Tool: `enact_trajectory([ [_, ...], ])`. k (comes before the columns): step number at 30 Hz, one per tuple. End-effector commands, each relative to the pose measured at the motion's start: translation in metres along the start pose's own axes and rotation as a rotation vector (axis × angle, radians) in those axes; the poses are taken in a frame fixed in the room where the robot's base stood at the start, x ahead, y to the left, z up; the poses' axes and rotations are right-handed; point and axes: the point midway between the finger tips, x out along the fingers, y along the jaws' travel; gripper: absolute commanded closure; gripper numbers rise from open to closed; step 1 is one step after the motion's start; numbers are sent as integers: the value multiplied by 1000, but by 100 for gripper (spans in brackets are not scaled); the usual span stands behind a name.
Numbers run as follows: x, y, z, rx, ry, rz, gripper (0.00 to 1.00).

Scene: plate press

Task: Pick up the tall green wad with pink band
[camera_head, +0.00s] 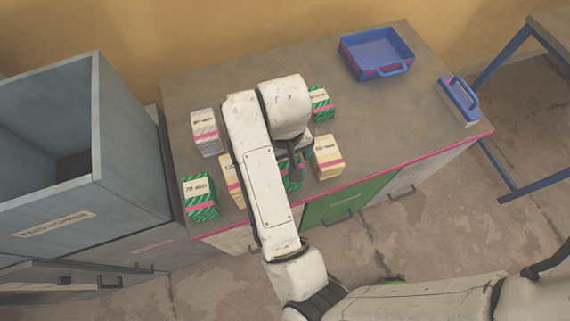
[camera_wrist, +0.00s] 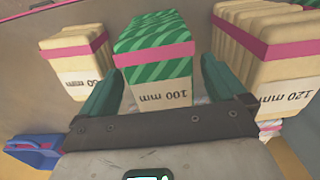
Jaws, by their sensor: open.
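The green striped wad with a pink band and a "100 mm" label (camera_wrist: 165,67) stands between my fingers in the wrist view. In the head view it is mostly hidden under my gripper, with a green sliver (camera_head: 293,183) showing. My gripper (camera_wrist: 163,75) is open, with one finger on each side of this wad. In the head view my gripper (camera_head: 292,165) is over the front middle of the table. Other green striped wads with pink bands are the "70 mm" one (camera_head: 200,200) at front left and one (camera_head: 321,104) behind my arm.
Cream wads flank it: one (camera_wrist: 75,60) left and the "120 mm" one (camera_wrist: 270,55) right in the wrist view. A grey-white wad (camera_head: 206,132) stands further left on the table (camera_head: 420,125). A blue tray (camera_head: 402,70) and a blue-handled block (camera_head: 460,100) are right. A grey hopper (camera_head: 130,165) is left.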

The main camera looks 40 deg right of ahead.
Motion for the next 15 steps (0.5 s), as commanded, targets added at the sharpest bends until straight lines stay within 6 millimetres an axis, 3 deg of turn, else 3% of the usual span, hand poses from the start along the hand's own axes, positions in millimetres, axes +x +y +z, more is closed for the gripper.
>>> enact_trajectory([
  [6, 22, -1, 0, -1, 0, -1, 2],
  [15, 25, -1, -1, 0, 1, -2, 5],
])
